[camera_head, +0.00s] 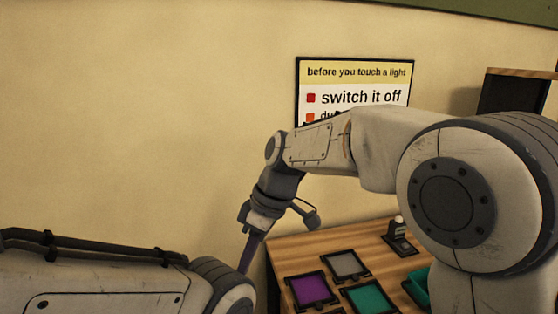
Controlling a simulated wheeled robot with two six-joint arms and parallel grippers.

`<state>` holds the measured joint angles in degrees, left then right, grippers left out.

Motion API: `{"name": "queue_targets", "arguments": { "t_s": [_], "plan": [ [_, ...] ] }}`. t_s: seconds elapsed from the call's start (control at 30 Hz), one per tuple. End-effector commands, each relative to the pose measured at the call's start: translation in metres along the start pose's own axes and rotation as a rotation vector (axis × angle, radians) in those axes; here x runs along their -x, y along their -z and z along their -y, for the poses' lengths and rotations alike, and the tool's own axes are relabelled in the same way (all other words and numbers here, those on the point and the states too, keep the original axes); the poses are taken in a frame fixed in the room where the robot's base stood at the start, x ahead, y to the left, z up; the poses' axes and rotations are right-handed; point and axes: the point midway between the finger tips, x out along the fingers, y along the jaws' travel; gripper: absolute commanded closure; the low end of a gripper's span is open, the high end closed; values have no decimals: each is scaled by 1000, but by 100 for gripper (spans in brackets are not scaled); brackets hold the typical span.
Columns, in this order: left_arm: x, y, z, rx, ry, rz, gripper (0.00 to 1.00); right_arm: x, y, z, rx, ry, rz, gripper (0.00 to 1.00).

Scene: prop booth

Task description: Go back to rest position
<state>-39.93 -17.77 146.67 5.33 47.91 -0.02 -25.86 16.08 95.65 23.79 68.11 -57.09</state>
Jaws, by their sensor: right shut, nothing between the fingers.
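My right arm reaches in from the right across the middle of the view and bends down at the wrist. Its gripper (249,254) points down beside the left edge of the wooden table (300,246). It is shut with nothing between the fingers, and its lowest part is partly hidden behind my left arm. My left arm lies across the bottom left, close to the camera. Its gripper is out of the picture.
On the table lie a purple panel (311,289), a grey panel (346,265) and a teal panel (369,298) in dark frames. A small dark device with a white knob (399,231) stands behind them. A sign (353,85) hangs on the wall.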

Motion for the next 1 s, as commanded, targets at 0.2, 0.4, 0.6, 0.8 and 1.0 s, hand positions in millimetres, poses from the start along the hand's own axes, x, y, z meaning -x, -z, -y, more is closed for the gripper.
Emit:
{"name": "queue_targets", "arguments": {
  "t_s": [0.2, 0.4, 0.6, 0.8, 1.0],
  "plan": [
    [0, 0, 0, 0, 0, 0, 50, -23, -82, 82, -327, -117, 112, 100],
    [0, 0, 0, 0, 0, 0, 50, -45, -155, 125, -541, -223, 143, 100],
    [0, 0, 0, 0, 0, 0, 50, -56, -188, 140, -633, -270, 144, 100],
    [0, 0, 0, 0, 0, 0, 50, -57, -192, 141, -644, -273, 146, 100],
    [0, 0, 0, 0, 0, 0, 50, -57, -191, 141, -644, -272, 146, 100]
  ]
}}
